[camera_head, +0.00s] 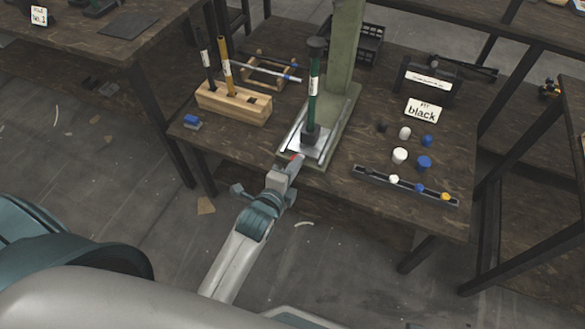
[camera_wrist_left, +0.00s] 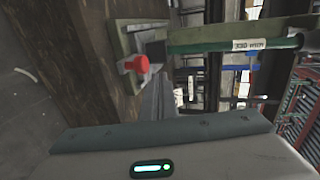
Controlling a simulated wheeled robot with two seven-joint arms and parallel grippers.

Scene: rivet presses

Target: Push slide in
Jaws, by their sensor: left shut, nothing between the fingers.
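The green rivet press (camera_head: 343,60) stands on the near-middle part of the table, with a green-handled tool (camera_head: 314,88) upright at its front. At its foot is the bright metal slide (camera_head: 296,144), with a small red knob (camera_head: 293,157) at its front end. The red knob also shows in the left wrist view (camera_wrist_left: 137,64), facing the camera. My left gripper (camera_head: 292,168) is shut and empty, right at the knob near the table's front edge. I cannot tell whether it touches the knob. My right gripper is not in view.
A wooden block (camera_head: 233,104) holding upright tools stands left of the press, with a small blue part (camera_head: 192,122) near it. On the right are a card reading "black" (camera_head: 424,110), white and blue pegs, and a dark rail (camera_head: 405,186) with several small pieces.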

